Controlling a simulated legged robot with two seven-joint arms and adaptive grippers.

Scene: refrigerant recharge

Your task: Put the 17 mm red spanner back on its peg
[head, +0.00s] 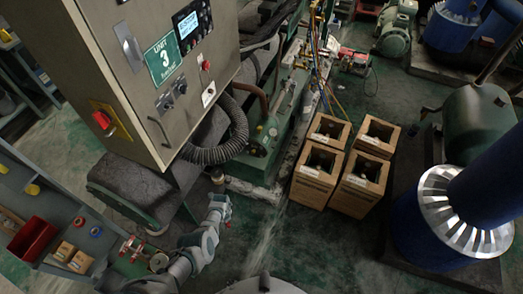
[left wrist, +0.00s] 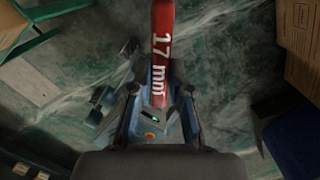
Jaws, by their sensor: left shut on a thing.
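The red spanner (left wrist: 162,40), marked "17 mm" in white, is held in my left gripper (left wrist: 157,105) in the left wrist view. Its handle runs away from between the fingers toward the top edge, where its far end is cut off. In the head view my left gripper (head: 220,211) is low and left of centre, above the green floor, with a small bit of red at its tip. The gripper is shut on the spanner. I cannot make out the spanner's peg in either view. My right gripper is not in view.
A grey control cabinet (head: 95,75) marked "Unit 3" stands upper left. A blue-grey workbench (head: 75,215) with a red bin (head: 33,239) is at lower left. Several open cardboard boxes (head: 312,188) stand right of centre. Blue machinery (head: 430,225) is at right. Floor between is clear.

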